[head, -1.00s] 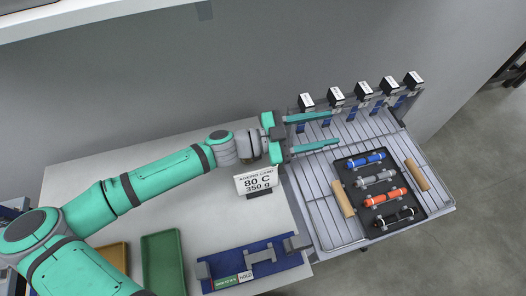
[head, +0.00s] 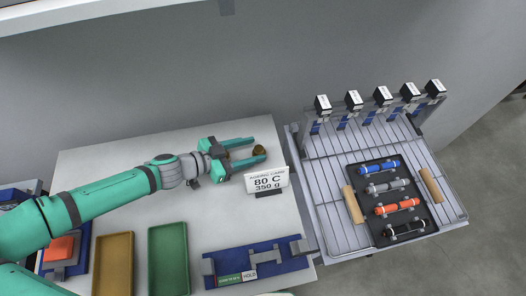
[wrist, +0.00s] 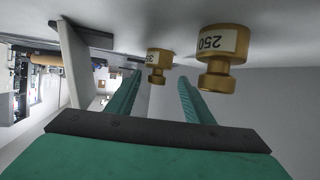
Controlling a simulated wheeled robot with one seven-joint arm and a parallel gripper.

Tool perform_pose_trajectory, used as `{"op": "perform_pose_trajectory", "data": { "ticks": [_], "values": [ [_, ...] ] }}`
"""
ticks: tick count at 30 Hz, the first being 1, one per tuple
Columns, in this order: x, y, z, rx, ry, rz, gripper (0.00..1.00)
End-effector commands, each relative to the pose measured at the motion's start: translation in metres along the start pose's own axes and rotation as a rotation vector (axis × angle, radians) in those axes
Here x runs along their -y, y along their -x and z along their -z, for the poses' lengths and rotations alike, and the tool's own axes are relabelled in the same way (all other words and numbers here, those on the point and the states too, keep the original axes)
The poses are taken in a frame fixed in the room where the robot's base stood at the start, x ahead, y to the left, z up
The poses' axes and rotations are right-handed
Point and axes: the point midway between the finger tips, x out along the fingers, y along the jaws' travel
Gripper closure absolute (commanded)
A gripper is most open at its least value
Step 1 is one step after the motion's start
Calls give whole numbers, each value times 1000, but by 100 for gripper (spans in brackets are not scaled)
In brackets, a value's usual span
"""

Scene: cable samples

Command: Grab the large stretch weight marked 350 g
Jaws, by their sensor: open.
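Two brass weights show upside down in the wrist view. The one at the right (wrist: 222,52) has a label that reads 250 and looks nearer the camera, overlapping the right finger's line. The other (wrist: 157,60) has a partly readable label that seems to begin with 35, and appears between the fingertips, farther off.
A card (head: 267,182) reading 80 C and 350 g stands just right of the gripper. A wire rack (head: 330,205) holds a black tray (head: 362,226) of coloured samples. Green (head: 168,260) and brown (head: 113,265) trays and a blue fixture (head: 290,262) lie in front.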

Motion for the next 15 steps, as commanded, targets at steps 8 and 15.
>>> {"op": "perform_pose_trajectory", "data": {
  "ticks": [8, 15],
  "values": [
    [-5, -26, 3, -1, -6, -15, 53],
    [-10, -55, 3, -3, -8, -22, 53]
  ]
}}
